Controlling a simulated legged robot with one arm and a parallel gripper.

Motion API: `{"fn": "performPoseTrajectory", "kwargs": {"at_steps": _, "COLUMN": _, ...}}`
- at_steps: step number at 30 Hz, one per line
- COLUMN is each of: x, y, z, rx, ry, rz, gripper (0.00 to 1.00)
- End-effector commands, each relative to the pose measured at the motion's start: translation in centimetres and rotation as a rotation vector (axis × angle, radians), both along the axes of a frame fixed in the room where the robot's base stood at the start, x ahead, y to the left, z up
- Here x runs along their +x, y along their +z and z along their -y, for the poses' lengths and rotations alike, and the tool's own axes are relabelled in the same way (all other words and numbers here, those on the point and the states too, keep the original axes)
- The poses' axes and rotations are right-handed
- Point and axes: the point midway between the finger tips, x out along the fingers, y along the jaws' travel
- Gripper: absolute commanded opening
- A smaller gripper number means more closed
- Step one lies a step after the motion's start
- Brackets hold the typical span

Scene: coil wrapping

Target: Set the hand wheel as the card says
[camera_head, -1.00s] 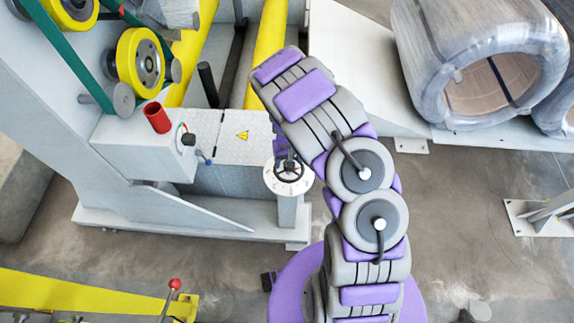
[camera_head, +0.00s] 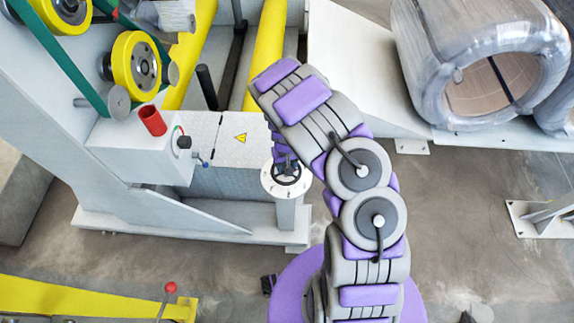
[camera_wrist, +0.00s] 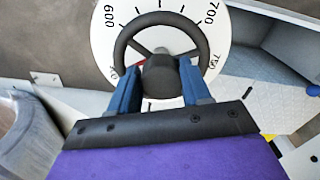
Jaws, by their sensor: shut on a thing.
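The black hand wheel (camera_wrist: 203,43) sits over a round white dial (camera_wrist: 222,30) with dark marks. The numbers 600, 700 and 750 are readable on the dial in the wrist view; others are hidden or cut off. My gripper (camera_wrist: 160,80) has its two blue fingers on either side of the wheel's dark hub, shut on the hand wheel. In the head view the hand wheel (camera_head: 287,178) and dial (camera_head: 303,189) top a short grey post, with my gripper (camera_head: 284,163) over them, partly hidden by my arm. No card is readable in either view.
A grey machine with yellow rollers (camera_head: 136,66) and a plate with a warning triangle (camera_head: 239,138) stands left of the wheel. A red cup-like part (camera_head: 153,120) is on it. Wrapped coils (camera_head: 470,40) lie at upper right. A yellow beam (camera_head: 80,298) is at lower left.

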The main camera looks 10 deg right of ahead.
Motion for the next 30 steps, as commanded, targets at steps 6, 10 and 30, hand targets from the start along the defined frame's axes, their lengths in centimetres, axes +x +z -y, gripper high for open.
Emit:
{"fn": "performPoseTrajectory", "kwargs": {"at_steps": 6, "x": -0.01, "y": 0.02, "z": 0.15, "rx": -0.004, "ry": -0.001, "rz": 0.001, "gripper": 0.14}}
{"fn": "performPoseTrajectory", "kwargs": {"at_steps": 10, "x": -0.02, "y": 0.04, "z": 0.10, "rx": -0.003, "ry": 0.005, "rz": 0.001, "gripper": 0.13}}
{"fn": "performPoseTrajectory", "kwargs": {"at_steps": 30, "x": -0.11, "y": 0.25, "z": 0.06, "rx": 0.000, "ry": 0.421, "rz": 0.000, "gripper": 0.13}}
